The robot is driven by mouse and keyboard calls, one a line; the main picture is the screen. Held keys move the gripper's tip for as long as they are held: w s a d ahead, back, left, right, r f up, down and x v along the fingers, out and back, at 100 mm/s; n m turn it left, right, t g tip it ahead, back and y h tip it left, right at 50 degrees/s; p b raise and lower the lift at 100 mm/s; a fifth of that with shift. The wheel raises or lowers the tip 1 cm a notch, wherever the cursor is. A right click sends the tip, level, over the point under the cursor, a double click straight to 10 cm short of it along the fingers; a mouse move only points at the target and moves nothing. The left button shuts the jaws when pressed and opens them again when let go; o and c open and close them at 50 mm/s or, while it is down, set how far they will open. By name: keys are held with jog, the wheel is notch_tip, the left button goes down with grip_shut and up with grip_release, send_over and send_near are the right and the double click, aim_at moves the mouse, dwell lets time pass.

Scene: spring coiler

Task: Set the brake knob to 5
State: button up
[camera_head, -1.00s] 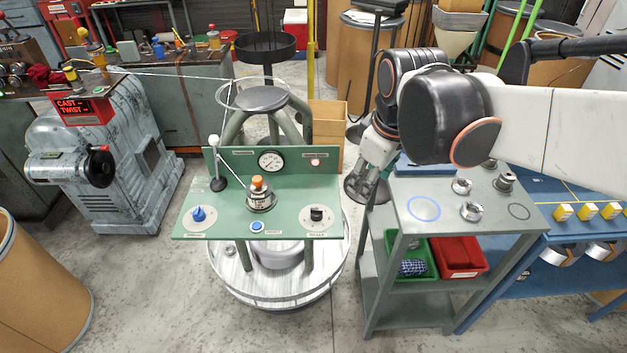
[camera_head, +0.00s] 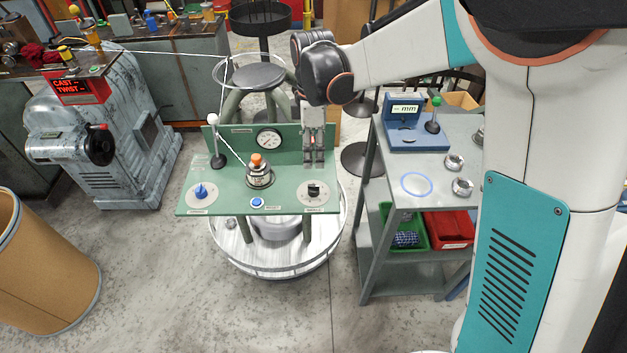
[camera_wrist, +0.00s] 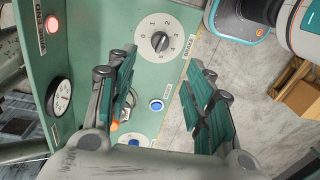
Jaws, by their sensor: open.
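The brake knob (camera_head: 313,190) is a small black knob on a pale round dial at the right front of the green console (camera_head: 240,202). In the wrist view the knob (camera_wrist: 160,41) sits inside a ring of small digits, with the word BRAKE beside it. I cannot tell for sure which digit it points at. My gripper (camera_head: 314,163) hangs fingers down over the console's right part, above and behind the knob. In the wrist view my gripper (camera_wrist: 160,62) has its fingers spread with nothing between them, and the knob lies beyond their tips, apart from them.
The console also has a gauge (camera_head: 269,139), a blue knob (camera_head: 200,191), a blue button (camera_head: 257,202), an orange-topped part (camera_head: 257,161) and a white-balled lever (camera_head: 214,121). A grey cart (camera_head: 437,170) stands to the right.

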aim_at(313, 185)
jog(key=f+b, duration=0.1)
jog(key=f, duration=0.3)
jog(key=f+b, duration=0.1)
jog(key=f, duration=0.3)
jog(key=f+b, duration=0.1)
jog(key=f, duration=0.3)
jog(key=shift+s+f+b, duration=0.15)
jog(key=shift+s+b, duration=0.2)
jog(key=shift+b, duration=0.05)
jog(key=c, duration=1.1)
